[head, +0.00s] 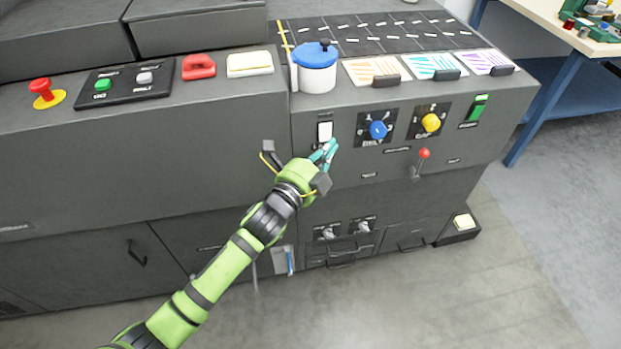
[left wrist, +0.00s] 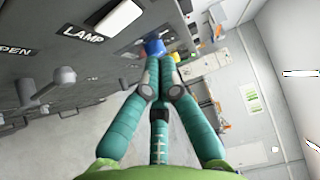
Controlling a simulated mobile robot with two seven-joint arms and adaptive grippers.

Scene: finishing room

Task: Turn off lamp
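The lamp switch is a white rocker (head: 325,131) on a dark plate on the sloped grey console front, below the white pot. In the left wrist view the white rocker (left wrist: 117,18) stands out next to a label reading LAMP (left wrist: 83,33). My left gripper (head: 329,146) has teal fingers and is just below the rocker. In the left wrist view its fingertips come together with nothing between them, off to the right of the rocker. I cannot tell whether they touch the console. My right gripper is not in view.
A blue dial (head: 378,130), a yellow dial (head: 431,122), a green switch (head: 477,109) and a red-tipped lever (head: 422,159) sit to the right. A white pot with a blue lid (head: 316,69) stands above. A red mushroom button (head: 42,90) is far left. The floor in front is clear.

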